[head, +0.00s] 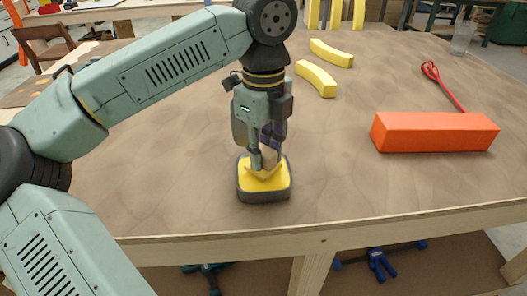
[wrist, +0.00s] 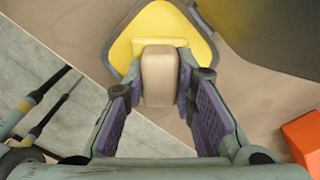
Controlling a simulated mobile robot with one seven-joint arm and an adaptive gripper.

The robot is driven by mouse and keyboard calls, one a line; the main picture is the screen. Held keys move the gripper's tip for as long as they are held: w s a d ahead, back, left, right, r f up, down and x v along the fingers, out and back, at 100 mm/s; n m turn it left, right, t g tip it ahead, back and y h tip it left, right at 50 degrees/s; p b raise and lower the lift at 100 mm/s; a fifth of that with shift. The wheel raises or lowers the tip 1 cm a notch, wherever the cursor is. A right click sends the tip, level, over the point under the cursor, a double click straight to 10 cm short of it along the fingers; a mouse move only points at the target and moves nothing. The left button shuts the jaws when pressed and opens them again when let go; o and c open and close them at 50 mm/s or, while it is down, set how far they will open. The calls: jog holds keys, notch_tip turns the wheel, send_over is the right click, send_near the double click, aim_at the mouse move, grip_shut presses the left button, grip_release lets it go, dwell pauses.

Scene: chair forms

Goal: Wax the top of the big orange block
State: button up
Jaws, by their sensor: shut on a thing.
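The big orange block (head: 432,133) lies lengthwise on the right side of the table, its top bare. A corner of it shows at the right edge of the wrist view (wrist: 305,137). A yellow and dark grey pad with a tan grip, the likely wax applicator (head: 264,187), is near the table's front edge. My gripper (head: 264,160) points down over it and is shut on its tan grip (wrist: 158,76), with a purple-lined finger on each side. I cannot tell whether the pad's underside touches the table.
Two curved yellow pieces (head: 316,78) lie behind my gripper. A red looped tool (head: 441,83) lies behind the orange block, and a clear cup (head: 462,38) stands at the back right. The tabletop between pad and block is clear. Blue clamps (head: 380,262) lie below the table.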

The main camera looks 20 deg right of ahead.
aim_at(264, 149)
jog(key=shift+r+p, duration=1.65)
jog(key=shift+r, duration=1.25)
jog(key=shift+f, duration=0.1)
